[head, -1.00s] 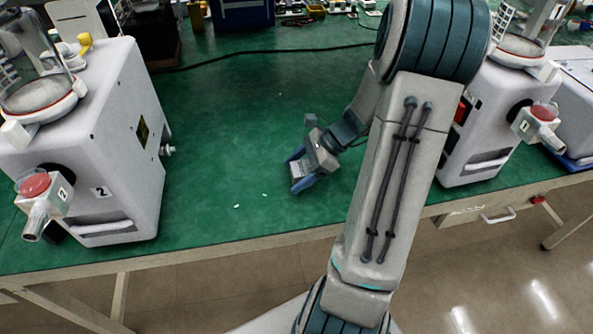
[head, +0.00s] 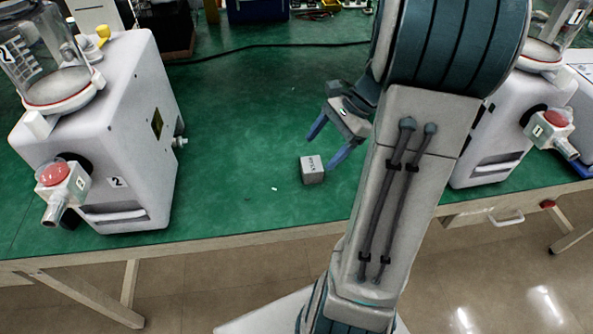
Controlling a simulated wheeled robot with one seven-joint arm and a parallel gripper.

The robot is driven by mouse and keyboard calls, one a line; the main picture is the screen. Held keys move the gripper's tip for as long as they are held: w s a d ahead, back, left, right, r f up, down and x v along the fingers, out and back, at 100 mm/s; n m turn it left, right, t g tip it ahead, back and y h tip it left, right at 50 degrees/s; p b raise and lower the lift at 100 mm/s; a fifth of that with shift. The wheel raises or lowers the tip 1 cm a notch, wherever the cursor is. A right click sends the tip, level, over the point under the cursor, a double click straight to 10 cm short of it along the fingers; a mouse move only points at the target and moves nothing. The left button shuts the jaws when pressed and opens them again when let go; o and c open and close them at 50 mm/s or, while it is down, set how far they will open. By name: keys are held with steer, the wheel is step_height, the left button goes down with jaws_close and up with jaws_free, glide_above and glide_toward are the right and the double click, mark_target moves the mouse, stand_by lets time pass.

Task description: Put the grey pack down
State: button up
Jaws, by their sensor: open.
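The grey pack (head: 312,170) is a small block with dark lettering on its top. It rests on the green table top (head: 240,190), between the two white pump machines and a little back from the front edge. My gripper (head: 328,146) is open, with its blue fingers spread apart. It is just above and to the right of the pack in the picture, and green table shows between the fingers and the pack. Nothing is held between the fingers.
A white pump marked 2 (head: 125,150) with a red knob stands on the left. Another pump, marked 1 (head: 490,135), stands on the right, partly behind my arm. A black cable (head: 270,47) crosses the back. The table around the pack is mostly clear, with a small white scrap (head: 275,188) nearby.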

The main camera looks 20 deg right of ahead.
steer(key=s+a+r+n+h, duration=0.1)
steer(key=s+a+n+h, duration=0.2)
steer(key=a+n, duration=0.4)
steer(key=s+a+r+n+t+h, duration=0.1)
steer(key=s+a+r+n+h, duration=0.1)
steer(key=s+a+n, duration=0.4)
steer(key=shift+a+r+n+h, duration=0.35)
steer(key=shift+n+h, duration=0.55)
steer(key=shift+n, duration=1.2)
